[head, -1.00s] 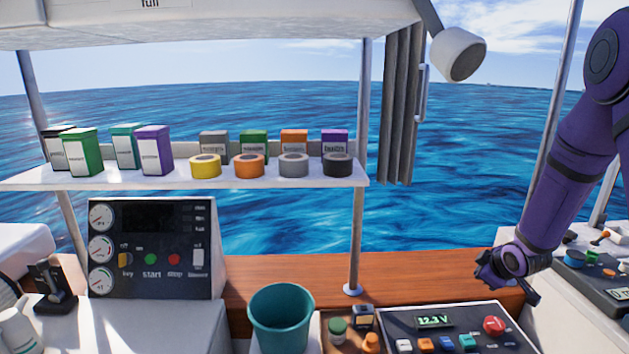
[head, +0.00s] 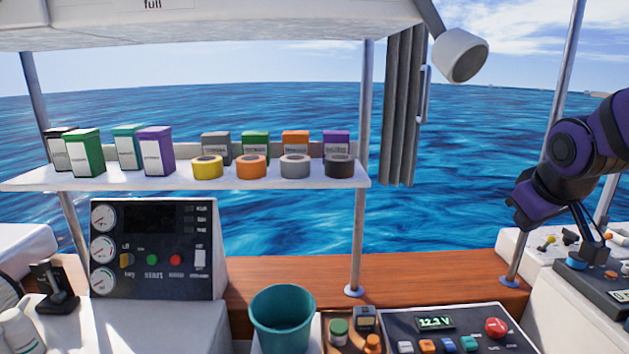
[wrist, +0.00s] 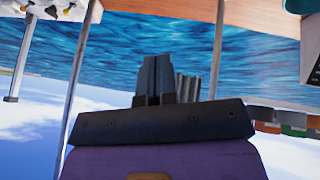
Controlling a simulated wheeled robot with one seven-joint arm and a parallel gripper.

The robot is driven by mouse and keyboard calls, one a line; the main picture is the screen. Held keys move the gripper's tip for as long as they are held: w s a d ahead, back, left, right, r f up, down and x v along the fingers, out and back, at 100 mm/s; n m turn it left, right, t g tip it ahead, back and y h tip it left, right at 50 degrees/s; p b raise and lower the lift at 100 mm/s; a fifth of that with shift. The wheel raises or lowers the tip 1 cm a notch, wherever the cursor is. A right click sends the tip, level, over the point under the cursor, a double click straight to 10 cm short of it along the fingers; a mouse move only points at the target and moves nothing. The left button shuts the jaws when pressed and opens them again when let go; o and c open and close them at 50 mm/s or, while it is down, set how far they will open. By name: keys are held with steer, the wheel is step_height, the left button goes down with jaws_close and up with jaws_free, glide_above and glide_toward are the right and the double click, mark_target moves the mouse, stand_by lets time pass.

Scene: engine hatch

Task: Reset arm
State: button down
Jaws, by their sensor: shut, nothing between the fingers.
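My gripper (head: 594,250) hangs at the right of the head view, at the end of my bent purple arm. Sea and sky fill most of that view, which appears upside down.
A panel (head: 455,325) reading 12.3 V and a teal bucket (head: 282,318) stand at the front. A shelf (head: 270,180) holds boxes and tape rolls. A metal post (head: 545,150) rises beside my arm. A control console (head: 152,275) stands left.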

steer(key=s+a+r+m, duration=0.1)
steer(key=s+a+r, duration=0.1)
steer(key=s, duration=0.6)
steer(key=s+a+r+m+g+y, duration=0.1)
steer(key=s+a+r, duration=0.1)
steer(key=s, duration=0.6)
steer(key=shift+s+a+r+m+y, duration=0.3)
steer(key=shift+s+a, duration=0.1)
steer(key=shift+a, duration=0.4)
stand_by(0.6)
